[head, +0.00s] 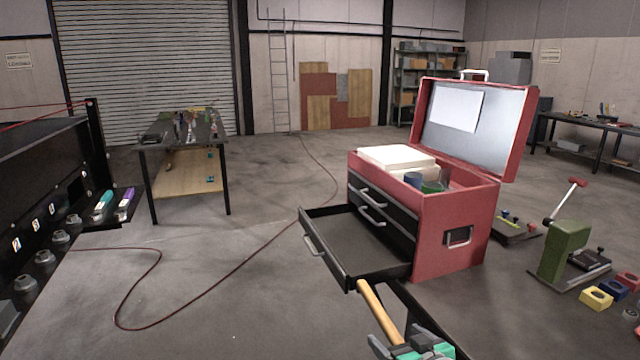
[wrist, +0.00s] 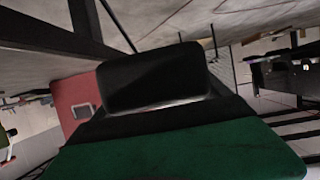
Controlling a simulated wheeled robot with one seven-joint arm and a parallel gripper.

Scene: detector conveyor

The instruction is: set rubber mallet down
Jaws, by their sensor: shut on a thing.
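The rubber mallet shows in the head view as a pale wooden handle (head: 380,310), slanting up and left from my gripper. Its upper end appears just in front of the open drawer's near corner; I cannot tell whether they touch. My gripper (head: 405,347), grey with teal parts, is at the bottom edge, shut on the mallet. The mallet's head is not clearly seen in the head view. In the wrist view, a large dark green shape (wrist: 180,150) and a black block (wrist: 155,75) fill the foreground; I cannot tell which belongs to the mallet.
A red tool chest (head: 455,235) stands with its lid up and one empty-looking drawer (head: 365,240) pulled out. A workbench (head: 185,135) stands behind left, a dark conveyor (head: 40,190) at left. A green fixture (head: 562,250) and coloured blocks (head: 597,297) lie right.

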